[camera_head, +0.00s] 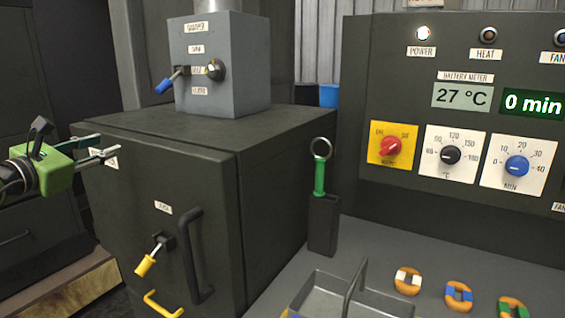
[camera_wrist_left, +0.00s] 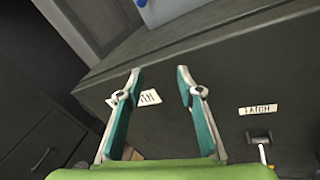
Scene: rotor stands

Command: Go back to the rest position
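My left gripper (camera_head: 108,146) comes in from the left, beside the upper left part of the dark cabinet (camera_head: 140,180). In the left wrist view its two fingers (camera_wrist_left: 157,80) stand apart with nothing between them. A white label on the cabinet front shows behind the fingers. Another label (camera_wrist_left: 258,109) is to the right, above a latch handle. In the head view this yellow-tipped latch handle (camera_head: 148,262) hangs down on the cabinet front, apart from the gripper. My right gripper is in neither view.
A grey box (camera_head: 215,70) with a blue-handled lever stands on the cabinet. A black door handle (camera_head: 193,258) juts from its front. To the right are a control panel (camera_head: 480,220), a green-handled tool (camera_head: 320,170) in a holder, a grey tray (camera_head: 325,292) and several coloured rings (camera_head: 458,296).

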